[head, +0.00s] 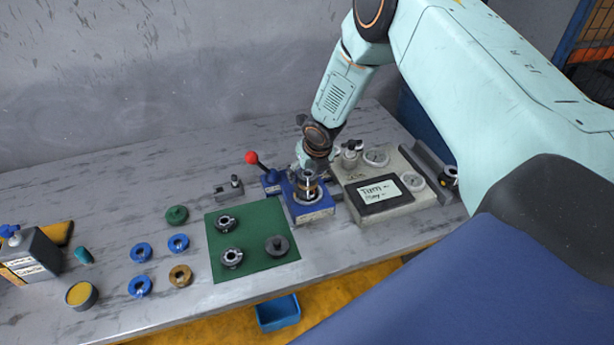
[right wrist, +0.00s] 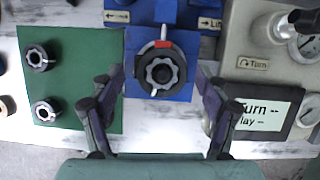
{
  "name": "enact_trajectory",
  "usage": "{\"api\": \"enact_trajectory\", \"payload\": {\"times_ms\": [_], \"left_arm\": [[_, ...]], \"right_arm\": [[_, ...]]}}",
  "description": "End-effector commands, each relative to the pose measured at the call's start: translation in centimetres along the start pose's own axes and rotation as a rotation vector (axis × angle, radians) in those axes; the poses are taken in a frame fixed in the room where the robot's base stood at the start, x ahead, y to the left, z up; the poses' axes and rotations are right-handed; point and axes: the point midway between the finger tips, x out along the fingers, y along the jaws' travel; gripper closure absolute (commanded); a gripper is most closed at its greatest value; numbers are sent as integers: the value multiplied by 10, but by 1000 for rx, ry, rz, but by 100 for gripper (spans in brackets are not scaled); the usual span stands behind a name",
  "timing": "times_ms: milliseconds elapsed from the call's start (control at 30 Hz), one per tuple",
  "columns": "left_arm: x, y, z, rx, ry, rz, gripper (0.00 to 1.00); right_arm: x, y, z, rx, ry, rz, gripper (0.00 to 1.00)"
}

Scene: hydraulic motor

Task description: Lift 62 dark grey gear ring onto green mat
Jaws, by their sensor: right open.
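A dark grey gear ring (right wrist: 148,72) with a toothed opening sits in the blue fixture (right wrist: 184,91), with a red mark beside its upper edge. In the head view the blue fixture (head: 314,213) stands just right of the green mat (head: 252,221), and my gripper partly hides its centre. My right gripper (head: 308,186) is over the fixture. In the right wrist view its open fingers (right wrist: 160,76) are on either side of the ring, with gaps between. The green mat (right wrist: 84,75) is left of the fixture there. My left gripper is not in view.
A red-knobbed lever (head: 252,158) rises behind the fixture. A gauge panel (head: 405,210) stands right. Blue rings (head: 140,252) lie left.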

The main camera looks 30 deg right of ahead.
Motion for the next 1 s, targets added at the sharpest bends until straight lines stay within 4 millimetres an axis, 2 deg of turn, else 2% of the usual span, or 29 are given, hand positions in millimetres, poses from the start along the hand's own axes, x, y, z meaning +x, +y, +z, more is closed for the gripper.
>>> {"api": "enact_trajectory", "payload": {"times_ms": [300, 1000], "left_arm": [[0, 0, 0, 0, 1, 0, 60], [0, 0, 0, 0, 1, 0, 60]], "right_arm": [[1, 0, 0, 1, -1, 0, 26], [1, 0, 0, 1, 1, 0, 86]]}}
